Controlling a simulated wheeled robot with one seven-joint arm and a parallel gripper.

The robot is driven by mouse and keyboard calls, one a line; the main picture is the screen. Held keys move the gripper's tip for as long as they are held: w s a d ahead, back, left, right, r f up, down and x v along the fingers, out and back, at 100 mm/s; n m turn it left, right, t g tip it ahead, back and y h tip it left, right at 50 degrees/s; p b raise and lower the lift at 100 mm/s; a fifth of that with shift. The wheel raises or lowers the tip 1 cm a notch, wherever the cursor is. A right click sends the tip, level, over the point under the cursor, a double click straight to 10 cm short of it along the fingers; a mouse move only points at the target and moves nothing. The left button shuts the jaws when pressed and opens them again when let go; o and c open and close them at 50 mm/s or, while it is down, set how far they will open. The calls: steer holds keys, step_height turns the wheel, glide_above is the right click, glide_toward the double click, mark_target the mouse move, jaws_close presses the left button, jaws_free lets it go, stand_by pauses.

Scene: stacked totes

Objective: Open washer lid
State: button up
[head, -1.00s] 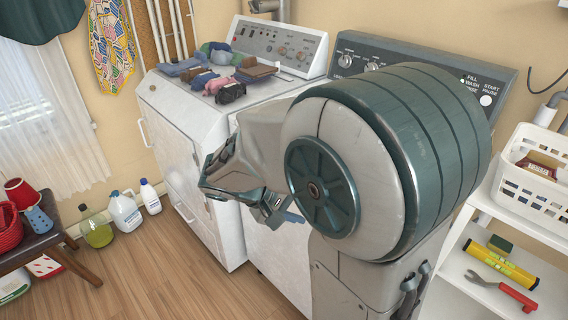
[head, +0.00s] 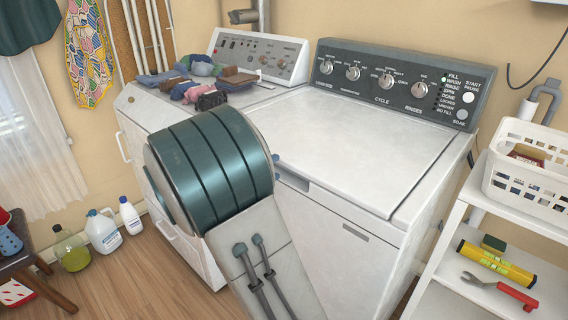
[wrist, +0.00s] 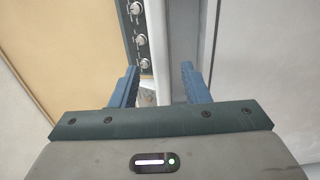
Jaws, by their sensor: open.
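The washer (head: 340,240) stands right of centre in the head view, with its white lid (head: 360,140) lying flat and shut. A small dark recess shows at the lid's front left. My gripper (head: 285,175) is mostly hidden behind my arm there. Small blue parts of it show near that front edge; I cannot tell whether they touch the lid. In the wrist view my gripper (wrist: 160,85) is open, with two blue fingers apart and nothing seen held. Pale appliance surfaces and a row of knobs (wrist: 141,40) lie beyond the fingers.
The dryer (head: 130,130) stands left of the washer with folded clothes (head: 205,82) on top. A white shelf (head: 430,270) with a basket (head: 525,165) stands close on the right. Bottles (head: 103,232) stand on the floor at left. The lid top is clear.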

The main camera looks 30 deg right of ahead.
mark_target(284, 158)
steer(key=shift+x, duration=2.75)
jaws_close()
steer(key=shift+a+r, duration=0.1)
